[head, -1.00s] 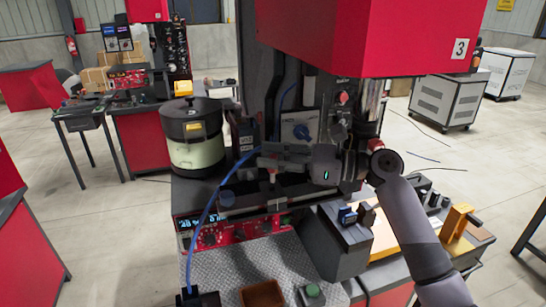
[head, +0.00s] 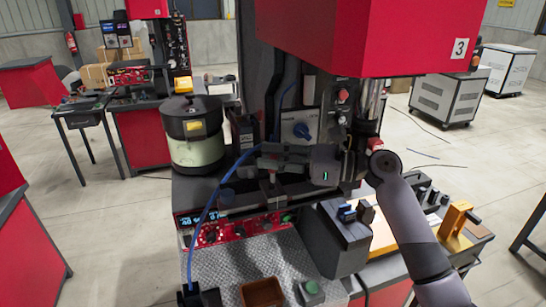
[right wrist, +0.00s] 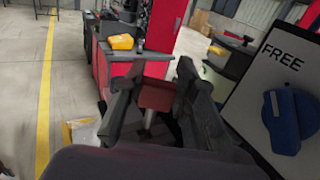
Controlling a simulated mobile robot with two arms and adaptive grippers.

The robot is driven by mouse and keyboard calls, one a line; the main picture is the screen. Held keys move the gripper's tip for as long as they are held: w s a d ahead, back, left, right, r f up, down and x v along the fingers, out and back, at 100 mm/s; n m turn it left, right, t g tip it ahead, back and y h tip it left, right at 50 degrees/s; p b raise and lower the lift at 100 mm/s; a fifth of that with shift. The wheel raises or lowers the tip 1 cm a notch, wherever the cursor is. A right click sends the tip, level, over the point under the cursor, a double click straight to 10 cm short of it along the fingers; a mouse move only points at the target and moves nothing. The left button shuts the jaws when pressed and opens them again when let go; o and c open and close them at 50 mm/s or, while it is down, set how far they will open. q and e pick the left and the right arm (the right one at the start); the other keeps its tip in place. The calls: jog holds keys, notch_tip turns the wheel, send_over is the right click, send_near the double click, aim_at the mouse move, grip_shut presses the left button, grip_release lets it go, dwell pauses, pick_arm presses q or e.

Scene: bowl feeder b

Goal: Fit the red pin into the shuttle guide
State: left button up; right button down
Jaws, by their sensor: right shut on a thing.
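My right gripper (head: 266,160) reaches in from the right in the head view, in front of the machine and above its dark rail assembly (head: 240,207). In the right wrist view its two dark fingers (right wrist: 157,92) are closed on a dull red piece (right wrist: 160,96), which I take as the red pin. In the head view the pin is not clear. I cannot single out the shuttle guide within the dark rail parts below the gripper, nor tell whether the pin touches it. My left gripper is not in view.
A lidded bowl feeder (head: 194,135) stands left of the gripper. A panel with a blue knob (head: 302,131) is close behind it, and a red housing (head: 360,35) hangs above.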

aim_at(273, 171)
jog(key=shift+f+p, duration=0.9)
jog(key=shift+p, duration=0.65)
dwell(3.0)
jog(key=shift+f+p, duration=0.8)
jog(key=shift+p, duration=0.05)
dwell(2.6)
